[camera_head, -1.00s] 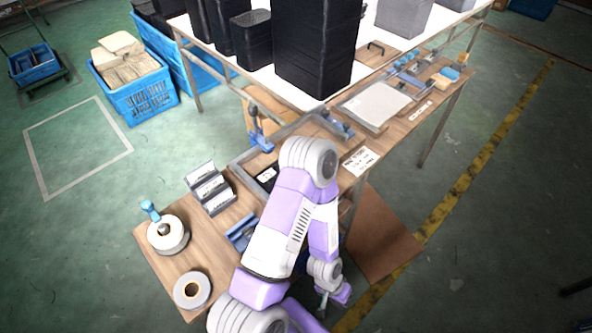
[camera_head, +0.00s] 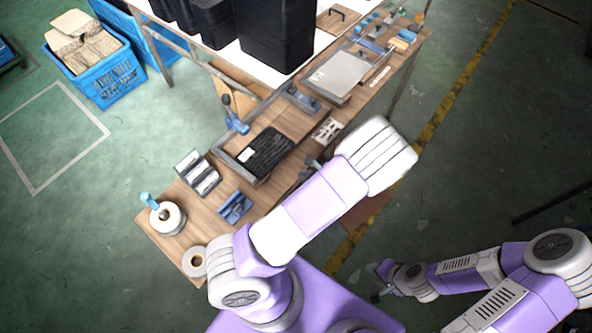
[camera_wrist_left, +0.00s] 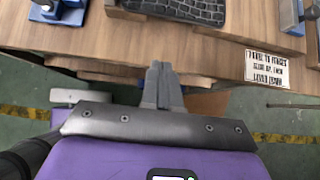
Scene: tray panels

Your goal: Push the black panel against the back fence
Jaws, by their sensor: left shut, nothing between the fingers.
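The black panel (camera_head: 266,152), dark and ribbed with a white label at its left end, lies flat on the wooden bench. A grey fence (camera_head: 254,135) runs along its far side, and a grey strip also lies at its left end. The panel's near part shows at the top of the left wrist view (camera_wrist_left: 188,10). My left gripper (camera_head: 306,169) is shut and empty at the bench's near edge, on the near side of the panel and apart from it. Its closed fingers also show in the left wrist view (camera_wrist_left: 161,84). My right gripper (camera_head: 378,283) is low at the right, away from the bench; its fingers are too small to judge.
A grey double holder (camera_head: 197,173), blue tool (camera_head: 235,207) and tape rolls (camera_head: 167,218) stand left of the panel. A blue clamp (camera_head: 235,121) is behind it. A printed card (camera_head: 327,130) and light grey panel (camera_head: 338,75) are to the right.

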